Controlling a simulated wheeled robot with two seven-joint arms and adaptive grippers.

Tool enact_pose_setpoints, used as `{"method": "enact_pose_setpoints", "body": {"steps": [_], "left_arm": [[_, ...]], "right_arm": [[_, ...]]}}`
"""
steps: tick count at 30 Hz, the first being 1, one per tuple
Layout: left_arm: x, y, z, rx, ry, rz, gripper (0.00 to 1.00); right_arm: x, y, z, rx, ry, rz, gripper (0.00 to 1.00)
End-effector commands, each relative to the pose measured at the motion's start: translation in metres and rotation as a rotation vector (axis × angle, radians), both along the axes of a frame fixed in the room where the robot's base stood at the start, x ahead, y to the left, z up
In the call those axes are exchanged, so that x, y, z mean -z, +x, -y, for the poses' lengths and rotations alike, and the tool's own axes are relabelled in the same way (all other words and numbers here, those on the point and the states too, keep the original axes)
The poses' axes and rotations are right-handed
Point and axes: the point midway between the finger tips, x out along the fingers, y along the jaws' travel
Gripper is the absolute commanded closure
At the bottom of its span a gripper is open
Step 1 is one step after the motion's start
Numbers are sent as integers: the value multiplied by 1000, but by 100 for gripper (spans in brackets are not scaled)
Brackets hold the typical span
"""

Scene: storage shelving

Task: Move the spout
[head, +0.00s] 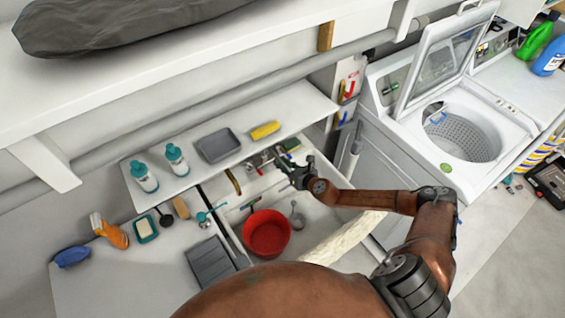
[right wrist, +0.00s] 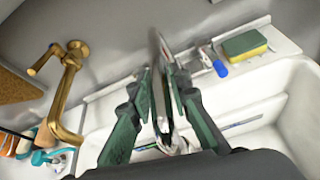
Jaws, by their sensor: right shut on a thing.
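The sink (head: 225,215) is white, with a grey metal tap at its back wall. My right gripper (head: 283,168) is over the back of the sink. In the right wrist view, my right gripper's (right wrist: 162,75) dark green fingers are closed around a narrow grey metal piece, the spout (right wrist: 158,92). Its lower end shows between the fingers; the rest is partly hidden. A blue tap handle (right wrist: 220,68) is just right of the fingers. My left gripper is not in view.
A brass tap (right wrist: 67,85) is on the wall to the left. A red bowl (head: 266,233) stands in the sink. A green and yellow sponge (right wrist: 244,45) lies on the back ledge. A shelf (head: 225,177) runs above the sink. An open washer (head: 450,125) stands right.

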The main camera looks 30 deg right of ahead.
Motion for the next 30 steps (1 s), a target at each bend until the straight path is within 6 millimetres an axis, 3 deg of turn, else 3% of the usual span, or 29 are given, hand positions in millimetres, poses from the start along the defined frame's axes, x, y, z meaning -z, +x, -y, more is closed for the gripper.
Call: {"method": "enact_pose_setpoints", "body": {"steps": [18,30], "left_arm": [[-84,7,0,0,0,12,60],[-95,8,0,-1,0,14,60]], "right_arm": [[-5,1,-51,304,7,-3,100],[-1,14,-88,564,4,-1,100]]}}
